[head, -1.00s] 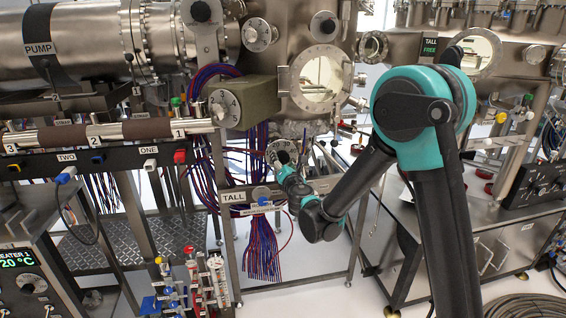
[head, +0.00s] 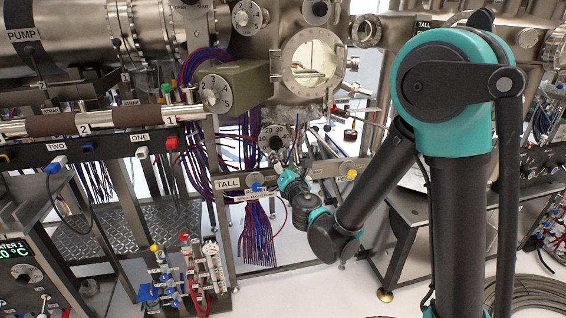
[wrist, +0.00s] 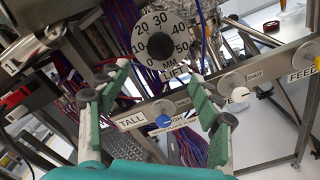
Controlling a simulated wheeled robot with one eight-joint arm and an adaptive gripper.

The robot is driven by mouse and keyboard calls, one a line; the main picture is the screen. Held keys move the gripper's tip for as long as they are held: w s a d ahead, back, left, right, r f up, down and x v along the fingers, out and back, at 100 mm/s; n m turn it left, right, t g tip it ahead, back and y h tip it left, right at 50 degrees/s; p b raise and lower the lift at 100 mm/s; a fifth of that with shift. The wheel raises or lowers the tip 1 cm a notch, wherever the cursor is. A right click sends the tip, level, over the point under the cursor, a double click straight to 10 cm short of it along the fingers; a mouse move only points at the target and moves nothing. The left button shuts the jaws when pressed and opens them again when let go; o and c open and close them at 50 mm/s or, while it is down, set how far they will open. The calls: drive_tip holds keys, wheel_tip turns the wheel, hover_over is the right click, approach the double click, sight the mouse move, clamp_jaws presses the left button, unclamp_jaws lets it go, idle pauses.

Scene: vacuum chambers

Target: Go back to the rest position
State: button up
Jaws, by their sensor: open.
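My gripper (wrist: 158,78) shows in the wrist view with its two green-padded fingers spread apart and nothing between them. Beyond the fingertips is a round lift dial (wrist: 161,40) marked 0 to 50 MM, with a black centre knob. In the head view my gripper (head: 279,168) is small, just below the lift dial (head: 273,137), and points towards the frame. From these views I cannot tell the exact gap between the fingers and the dial. My arm is bent, with its elbow high at the right.
A rail labelled TALL (head: 228,184) carries a blue knob (wrist: 163,121) below the gripper. Red and blue cable bundles (head: 258,235) hang behind it. A round chamber window (head: 311,63) is above. A steel bench (head: 405,205) stands at the right, partly behind my arm. White floor shows between.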

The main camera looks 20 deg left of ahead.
drive_tip(key=w+d+m+h, duration=0.3)
drive_tip(key=d+m, duration=0.1)
drive_tip(key=d, duration=0.4)
drive_tip(key=w+d+m+h, duration=0.3)
drive_tip(key=d+m, duration=0.2)
drive_tip(key=d, duration=0.2)
drive_tip(key=s+d+f+m+g+h, duration=0.25)
drive_tip(key=d+m, duration=0.35)
drive_tip(key=d, duration=0.5)
drive_tip(key=s+d+f+m+g+h, duration=0.15)
drive_tip(key=d+f+m+h, duration=0.35)
drive_tip(key=d, duration=0.6)
drive_tip(key=s+d+f+m+g+y, duration=0.2)
drive_tip(key=s+d+f+m+g, duration=0.1)
drive_tip(key=s+m, duration=0.4)
drive_tip(key=s+d+f+m+g+y, duration=0.2)
drive_tip(key=s+d+f+m+g, duration=0.2)
drive_tip(key=s+m, duration=0.3)
drive_tip(key=s+f, duration=0.1)
drive_tip(key=s, duration=0.4)
drive_tip(key=shift+d+m, duration=0.25)
drive_tip(key=shift+m, duration=0.15)
drive_tip(key=shift+w+f, duration=0.1)
